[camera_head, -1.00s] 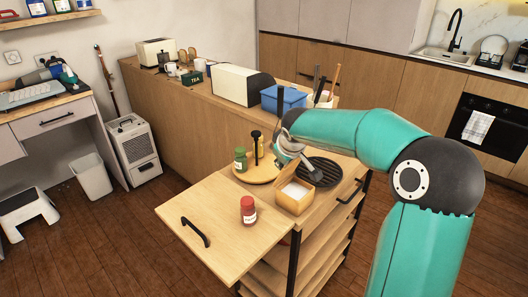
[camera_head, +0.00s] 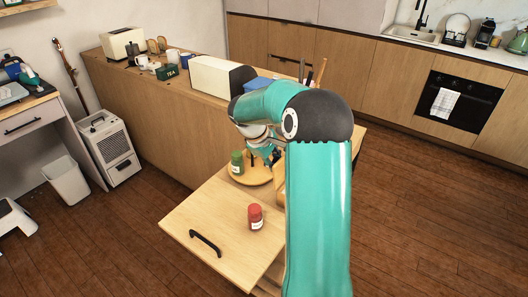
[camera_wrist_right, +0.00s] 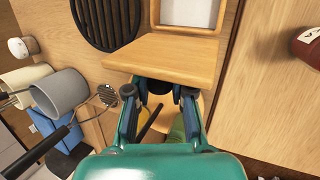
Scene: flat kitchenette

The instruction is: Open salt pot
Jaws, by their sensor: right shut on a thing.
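The salt pot is a light wooden box with a white, square inside. In the head view only a sliver of the salt pot (camera_head: 280,193) shows left of my right arm. In the right wrist view the salt pot (camera_wrist_right: 165,58) is at the top centre, its wooden panel facing me and the white inside beyond it. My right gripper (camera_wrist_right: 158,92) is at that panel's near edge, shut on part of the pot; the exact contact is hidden. In the head view the right gripper (camera_head: 273,157) is partly covered by my arm. My left gripper is not in view.
A red jar (camera_head: 255,217) stands on the light worktop leaf (camera_head: 205,205), otherwise clear. A dark ribbed round plate (camera_wrist_right: 107,22) lies beside the pot.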

